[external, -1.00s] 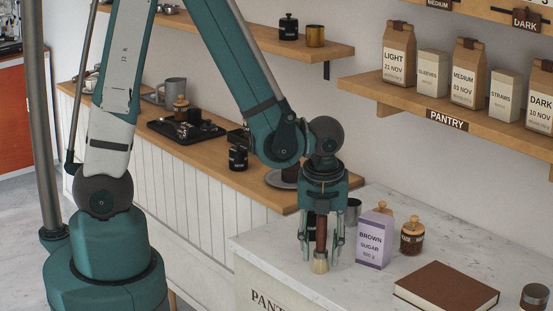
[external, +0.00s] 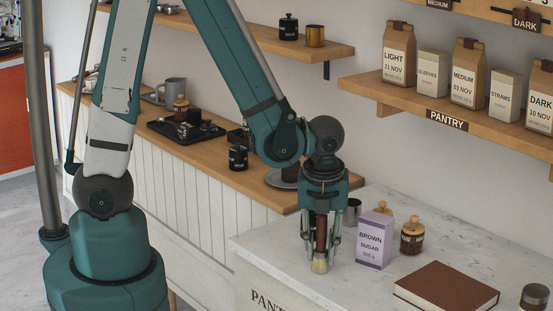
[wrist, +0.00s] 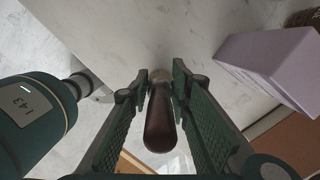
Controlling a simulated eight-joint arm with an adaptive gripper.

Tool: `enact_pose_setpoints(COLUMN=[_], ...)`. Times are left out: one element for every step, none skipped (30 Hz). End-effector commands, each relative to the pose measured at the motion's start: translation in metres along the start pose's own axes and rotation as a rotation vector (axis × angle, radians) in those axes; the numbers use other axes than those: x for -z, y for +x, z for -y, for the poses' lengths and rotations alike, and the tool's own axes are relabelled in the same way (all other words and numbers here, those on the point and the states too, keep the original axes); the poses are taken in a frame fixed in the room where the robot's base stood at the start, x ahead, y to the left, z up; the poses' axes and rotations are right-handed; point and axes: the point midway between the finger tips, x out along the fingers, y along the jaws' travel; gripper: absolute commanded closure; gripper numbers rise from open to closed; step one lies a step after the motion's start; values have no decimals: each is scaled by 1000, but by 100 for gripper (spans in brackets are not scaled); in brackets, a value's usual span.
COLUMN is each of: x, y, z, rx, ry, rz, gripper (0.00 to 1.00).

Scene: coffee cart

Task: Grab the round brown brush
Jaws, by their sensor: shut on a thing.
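The round brown brush (external: 321,236) stands upright, bristles down, at the left end of the marble counter in the external view. Its brown handle (wrist: 160,122) shows in the wrist view between the two fingers. My gripper (external: 321,240) points down around the handle and is shut on it. In the wrist view my gripper (wrist: 161,95) has a finger on each side of the brush. The pale bristles (external: 320,266) are at counter level; I cannot tell whether they touch the top.
A lilac brown sugar box (external: 373,240) stands just right of the gripper, with a cork-lidded jar (external: 411,237) beyond it. A brown book (external: 446,289) lies at the front right. A metal cup (external: 353,211) stands behind. The pantry shelf (external: 400,97) hangs above right.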

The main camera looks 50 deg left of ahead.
Motion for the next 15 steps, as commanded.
enact_pose_setpoints(x=[0,0,-1,-1,-1,-1,-2,-2,-2,-2,-3,-4,-4,-4,-5], y=[-1,-2,-4,-5,-6,-8,-10,-12,-15,-17,-20,-23,-26,-29,-33], z=[0,0,0,0,0,0,0,0,0,0,0,0,-1,-1,0], rx=[0,0,0,0,0,0,0,0,0,0,0,0,0,0,0], ry=[0,0,0,0,0,0,0,0,0,0,0,0,0,0,0], rz=[0,0,0,0,0,0,0,0,0,0,0,0,0,0,0], gripper=[92,92,92,92,92,92,92,92,92,92,92,92,92,92,92])
